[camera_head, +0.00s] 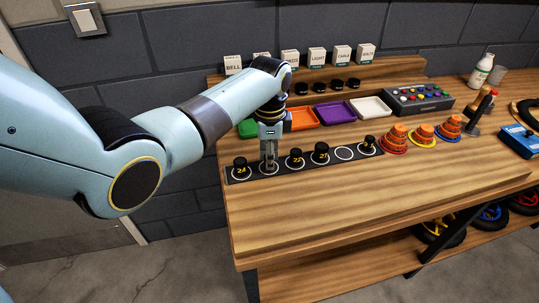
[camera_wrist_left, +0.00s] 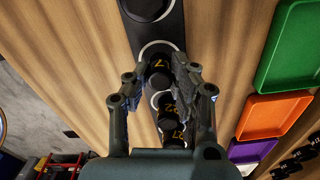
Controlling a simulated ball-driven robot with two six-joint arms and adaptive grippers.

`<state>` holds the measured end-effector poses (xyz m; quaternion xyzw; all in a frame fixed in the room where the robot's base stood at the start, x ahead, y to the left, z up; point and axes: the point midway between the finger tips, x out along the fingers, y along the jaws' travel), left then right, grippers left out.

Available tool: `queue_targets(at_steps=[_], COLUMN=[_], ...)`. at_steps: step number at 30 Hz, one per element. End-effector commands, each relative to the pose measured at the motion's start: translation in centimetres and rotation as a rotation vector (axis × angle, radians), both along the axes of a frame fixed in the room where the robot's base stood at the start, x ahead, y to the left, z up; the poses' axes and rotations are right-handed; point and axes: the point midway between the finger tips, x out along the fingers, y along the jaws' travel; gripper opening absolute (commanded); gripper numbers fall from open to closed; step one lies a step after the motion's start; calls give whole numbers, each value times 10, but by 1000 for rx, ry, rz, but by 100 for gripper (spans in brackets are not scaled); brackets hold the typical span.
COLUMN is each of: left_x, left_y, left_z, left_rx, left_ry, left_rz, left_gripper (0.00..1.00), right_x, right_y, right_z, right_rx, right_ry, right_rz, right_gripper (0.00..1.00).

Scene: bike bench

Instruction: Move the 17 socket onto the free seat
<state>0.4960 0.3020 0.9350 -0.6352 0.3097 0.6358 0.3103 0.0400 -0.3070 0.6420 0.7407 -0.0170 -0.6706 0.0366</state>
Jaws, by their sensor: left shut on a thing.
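A dark socket strip (camera_head: 333,160) lies along the bench with sockets on white-ringed seats. My left gripper (camera_head: 268,163) points down at the second seat from the left. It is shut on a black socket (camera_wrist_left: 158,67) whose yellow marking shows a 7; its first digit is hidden. I cannot tell whether this socket touches its seat (camera_wrist_left: 160,45). The 24 socket (camera_head: 240,165) stands to its left; the 22 socket (camera_head: 295,157) and 27 socket (camera_head: 320,152) stand to its right. The free seat (camera_head: 344,153) is an empty white ring before the last socket (camera_head: 368,143). My right gripper is out of view.
Green (camera_head: 248,128), orange (camera_head: 302,117), purple (camera_head: 335,112) and white (camera_head: 371,106) trays lie behind the strip. Orange cone stacks (camera_head: 394,140) stand right of it, with a button box (camera_head: 418,98) behind. The bench front (camera_head: 380,195) is clear.

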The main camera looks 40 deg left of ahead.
Motion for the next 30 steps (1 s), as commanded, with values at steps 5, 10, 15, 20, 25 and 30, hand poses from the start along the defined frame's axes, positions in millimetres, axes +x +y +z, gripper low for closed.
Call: queue_targets(at_steps=[5,10,15,20,25,30], left_x=[0,0,0,1,1,1], left_y=[0,0,0,0,0,0], left_z=[-1,-1,1,21,60,95], left_rx=[0,0,0,1,1,1], left_ry=[0,0,0,-4,-6,-3], left_rz=[0,0,0,-1,-1,0], left_gripper=[41,46,46,46,46,46], right_x=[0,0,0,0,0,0], right_y=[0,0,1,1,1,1], right_z=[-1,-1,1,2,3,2], right_rx=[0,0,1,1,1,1], right_ry=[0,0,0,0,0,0], right_rz=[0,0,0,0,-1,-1], right_gripper=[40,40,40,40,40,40])
